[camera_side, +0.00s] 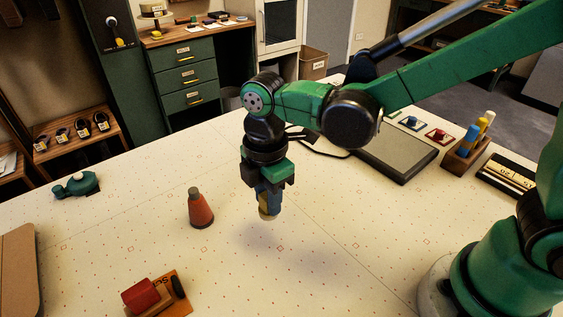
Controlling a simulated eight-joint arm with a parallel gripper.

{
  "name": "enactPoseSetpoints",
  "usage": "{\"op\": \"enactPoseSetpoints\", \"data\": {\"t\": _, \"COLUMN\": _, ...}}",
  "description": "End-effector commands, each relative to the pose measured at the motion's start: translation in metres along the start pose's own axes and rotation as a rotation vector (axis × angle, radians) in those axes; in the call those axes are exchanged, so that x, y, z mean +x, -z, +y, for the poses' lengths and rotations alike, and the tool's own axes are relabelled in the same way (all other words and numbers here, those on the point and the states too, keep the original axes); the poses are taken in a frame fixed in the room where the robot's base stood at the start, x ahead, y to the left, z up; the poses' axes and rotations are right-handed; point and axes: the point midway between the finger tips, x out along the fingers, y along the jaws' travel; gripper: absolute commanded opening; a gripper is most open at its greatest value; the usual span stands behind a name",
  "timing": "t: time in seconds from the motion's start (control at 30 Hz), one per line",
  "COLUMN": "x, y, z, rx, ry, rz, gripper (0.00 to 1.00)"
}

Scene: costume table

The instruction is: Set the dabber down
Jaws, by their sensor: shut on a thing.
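My gripper (265,183) points straight down over the middle of the table (330,250). It is shut on the dabber (269,207), which is upright, with a blue body and a tan lower end. The gripper's fingers hide the dabber's upper part. The dabber's lower end appears to be above the tabletop, though the exact gap is hard to tell from this view.
An orange-red cone-shaped bottle (201,211) stands left of the gripper. A wooden rack (466,154) with several dabber-like sticks and a grey pad (396,153) are at right.

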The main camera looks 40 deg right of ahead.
Motion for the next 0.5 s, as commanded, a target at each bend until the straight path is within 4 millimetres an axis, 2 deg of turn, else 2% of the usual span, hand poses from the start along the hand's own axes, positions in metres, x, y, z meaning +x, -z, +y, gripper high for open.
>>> {"op": "enactPoseSetpoints", "data": {"t": 0.5, "x": 0.049, "y": 0.000, "z": 0.000, "rx": 0.000, "ry": 0.000, "rz": 0.000, "gripper": 0.00}}
